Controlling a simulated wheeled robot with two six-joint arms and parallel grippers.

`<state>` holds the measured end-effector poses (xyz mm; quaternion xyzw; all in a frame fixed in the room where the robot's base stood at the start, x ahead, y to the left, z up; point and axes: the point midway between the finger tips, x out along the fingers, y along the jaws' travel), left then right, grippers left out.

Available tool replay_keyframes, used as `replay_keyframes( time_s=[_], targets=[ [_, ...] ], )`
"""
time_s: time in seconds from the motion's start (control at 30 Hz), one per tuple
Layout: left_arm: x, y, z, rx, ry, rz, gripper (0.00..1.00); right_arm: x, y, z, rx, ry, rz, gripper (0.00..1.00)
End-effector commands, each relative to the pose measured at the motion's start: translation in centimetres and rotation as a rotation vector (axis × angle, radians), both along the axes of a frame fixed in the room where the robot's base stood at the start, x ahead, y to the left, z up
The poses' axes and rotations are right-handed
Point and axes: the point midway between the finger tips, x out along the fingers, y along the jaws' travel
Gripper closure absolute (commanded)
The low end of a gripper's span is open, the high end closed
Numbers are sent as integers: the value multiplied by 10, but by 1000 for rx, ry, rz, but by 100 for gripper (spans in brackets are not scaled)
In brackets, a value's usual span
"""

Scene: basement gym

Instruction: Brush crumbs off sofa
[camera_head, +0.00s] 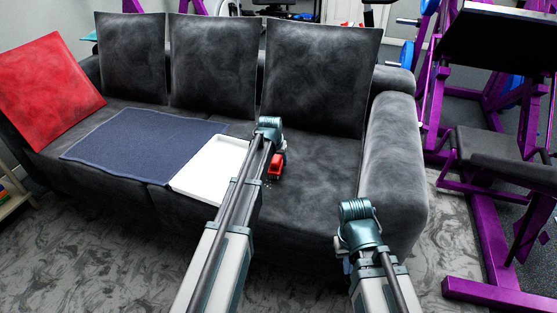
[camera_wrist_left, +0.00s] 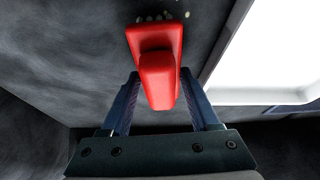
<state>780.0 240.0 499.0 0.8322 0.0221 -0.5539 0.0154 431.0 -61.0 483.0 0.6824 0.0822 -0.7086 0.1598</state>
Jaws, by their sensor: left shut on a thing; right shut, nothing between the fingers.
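A dark grey sofa (camera_head: 315,208) stands in front of me. My left gripper (camera_head: 274,150) is over its seat, shut on a red brush (camera_head: 277,167). In the left wrist view the brush (camera_wrist_left: 156,50) sits between the fingers of the left gripper (camera_wrist_left: 160,80), its bristles hidden. Several small pale crumbs (camera_wrist_left: 162,16) lie on the seat just beyond the brush; they also show faintly below it in the head view (camera_head: 268,184). A white tray (camera_head: 208,168) lies on the seat to the brush's left. My right gripper (camera_head: 347,262) is shut and empty before the sofa's right end.
A dark blue cloth (camera_head: 140,145) lies flat on the seat left of the tray. A red cushion (camera_head: 48,92) leans at the left end, and several grey cushions (camera_head: 318,78) line the back. Purple gym equipment (camera_head: 490,215) stands to the right of the sofa's armrest (camera_head: 395,150).

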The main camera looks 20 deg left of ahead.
Motion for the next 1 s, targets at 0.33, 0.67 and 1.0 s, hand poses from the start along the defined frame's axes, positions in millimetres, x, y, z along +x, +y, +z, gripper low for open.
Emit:
replay_keyframes(
  time_s=[0.33, 0.67, 1.0],
  targets=[
    [-33, 1, 0, 0, 8, 0, 83, 0, 0, 1, 0, 0, 0, 100],
    [-38, 1, 1, 0, 6, 0, 83, 0, 0, 1, 0, 0, 0, 100],
    [-64, 1, 0, -1, 5, -1, 83, 0, 0, 1, 0, 0, 0, 100]
  ],
)
